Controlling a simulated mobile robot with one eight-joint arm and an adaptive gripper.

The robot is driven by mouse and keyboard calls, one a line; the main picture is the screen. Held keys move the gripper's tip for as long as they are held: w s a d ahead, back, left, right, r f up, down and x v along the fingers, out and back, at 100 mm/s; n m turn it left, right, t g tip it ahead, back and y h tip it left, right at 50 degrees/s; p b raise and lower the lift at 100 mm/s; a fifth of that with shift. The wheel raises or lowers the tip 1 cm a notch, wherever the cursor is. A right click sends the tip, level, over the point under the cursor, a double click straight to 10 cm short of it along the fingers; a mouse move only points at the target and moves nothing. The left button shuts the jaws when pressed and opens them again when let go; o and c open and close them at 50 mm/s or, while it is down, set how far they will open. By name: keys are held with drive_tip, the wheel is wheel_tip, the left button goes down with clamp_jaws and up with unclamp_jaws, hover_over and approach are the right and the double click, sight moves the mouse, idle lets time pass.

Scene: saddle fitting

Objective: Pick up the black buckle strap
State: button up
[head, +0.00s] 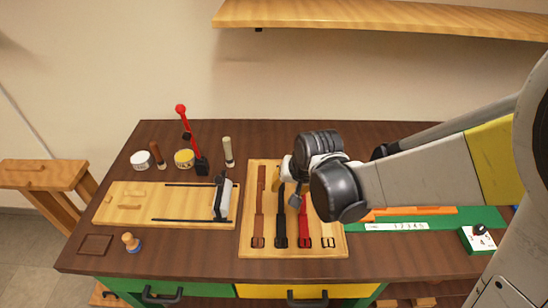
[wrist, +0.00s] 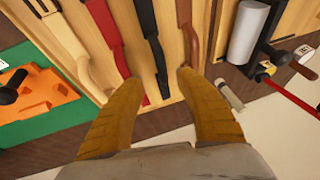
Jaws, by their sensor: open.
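The black buckle strap (head: 280,226) lies lengthwise on a light wooden board (head: 250,245), between a brown strap (head: 258,222) and a red strap (head: 304,228). Its buckle end faces the front edge of the table. My gripper (head: 286,188) is over the far part of the board and hides the strap's far end in the head view. In the wrist view the yellow fingers (wrist: 157,82) are open and apart, with the far end of the black strap (wrist: 150,45) showing between their tips. Nothing is held. Whether the fingers touch the board cannot be told.
A wooden jig board (head: 130,205) with a grey roller (head: 222,198) lies to the left. Tins, a red-handled tool (head: 186,130) and a stamp stand nearby. A green mat (head: 430,222) with an orange piece lies right. A shelf (head: 390,15) hangs above.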

sight(282, 192)
drive_tip(key=shift+x, duration=0.9)
drive_tip(key=b+x, duration=0.3)
drive_tip(key=x, duration=0.3)
drive_tip(key=shift+w+a, duration=0.15)
drive_tip(key=shift+w, duration=0.05)
drive_tip(key=shift+r, duration=0.2)
clamp_jaws()
